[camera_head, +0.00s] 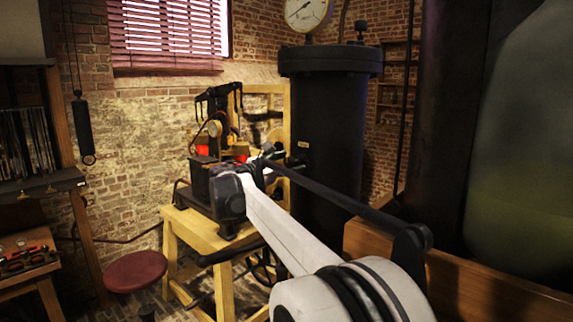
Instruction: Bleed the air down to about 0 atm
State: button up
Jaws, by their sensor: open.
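A dark, upright cylindrical tank (333,118) with a wide flanged lid stands at the back. A round white pressure gauge (307,13) is mounted above the lid, its top edge cut off by the frame; its numbers are too small to read. A small black fitting (361,27) stands on the lid to the right of the gauge. I cannot tell whether it is a valve. My white and black arm reaches from the bottom right toward the tank's lower left. Its far end merges with the dark machine there, and I cannot make out my gripper.
A wooden stand (212,232) carries a dark machine (207,180) left of the tank. A red round stool (135,271) stands left. A wooden ledge (465,273) and a large dark frame with glass (525,150) crowd the right. Some floor shows between stool and stand.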

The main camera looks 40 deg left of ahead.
jog(key=shift+s, duration=0.1)
jog(key=shift+s+a+b, duration=0.15)
jog(key=shift+s+b, duration=0.15)
jog(key=shift+s, duration=0.95)
jog(key=shift+s+a+b, duration=0.1)
jog(key=shift+s+b, duration=0.2)
jog(key=shift+s, duration=0.9)
jog(key=shift+w, duration=0.1)
jog(key=shift+d, duration=0.1)
